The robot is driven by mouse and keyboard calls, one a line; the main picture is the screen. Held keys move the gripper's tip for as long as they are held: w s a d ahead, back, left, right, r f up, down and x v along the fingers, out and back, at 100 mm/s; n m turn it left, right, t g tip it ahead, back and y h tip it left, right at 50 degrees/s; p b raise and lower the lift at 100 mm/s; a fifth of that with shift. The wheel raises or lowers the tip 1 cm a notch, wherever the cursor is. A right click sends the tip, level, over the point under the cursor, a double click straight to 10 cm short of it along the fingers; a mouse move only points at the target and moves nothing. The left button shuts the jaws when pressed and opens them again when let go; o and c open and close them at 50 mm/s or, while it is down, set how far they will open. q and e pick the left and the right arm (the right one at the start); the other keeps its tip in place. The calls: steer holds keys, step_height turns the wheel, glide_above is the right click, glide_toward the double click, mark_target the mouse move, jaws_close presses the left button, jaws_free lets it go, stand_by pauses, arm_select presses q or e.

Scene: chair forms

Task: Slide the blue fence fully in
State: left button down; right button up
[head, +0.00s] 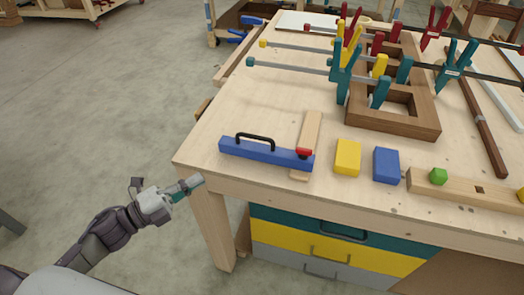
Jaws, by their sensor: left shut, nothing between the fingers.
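The blue fence (262,153) is a long blue bar with a black arched handle (255,141) on top. It lies near the left front corner of the workbench. I cannot tell how the fence and strip join. My left gripper (190,186) is shut and empty, off the bench's left front corner, left of the fence and apart from it. My right gripper is out of view.
A yellow block (347,157) and a blue block (386,165) sit right of the fence. A wooden rail (462,192) with a green knob lies farther right. Behind stands a clamped brown wooden frame (424,122). Coloured drawers (340,250) are under the benchtop.

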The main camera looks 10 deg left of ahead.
arm_select(q)
step_height(320, 180, up, 2)
steer(key=d+r+m+g+h, duration=0.1)
steer(key=d+m+h, duration=0.1)
steer(key=d, duration=0.1)
steer(key=p, duration=0.3)
glide_toward(262, 140)
steer(key=d, duration=0.3)
steer(key=w, duration=0.3)
steer(key=shift+w+d+r, duration=0.1)
steer(key=shift+d+r, duration=0.2)
steer(key=shift+r, duration=0.05)
steer(key=shift+w+p, duration=0.3)
steer(key=shift+w, duration=0.15)
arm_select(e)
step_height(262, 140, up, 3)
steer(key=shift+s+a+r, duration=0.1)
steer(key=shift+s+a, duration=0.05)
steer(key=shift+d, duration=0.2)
arm_select(q)
steer(key=shift+w, duration=0.1)
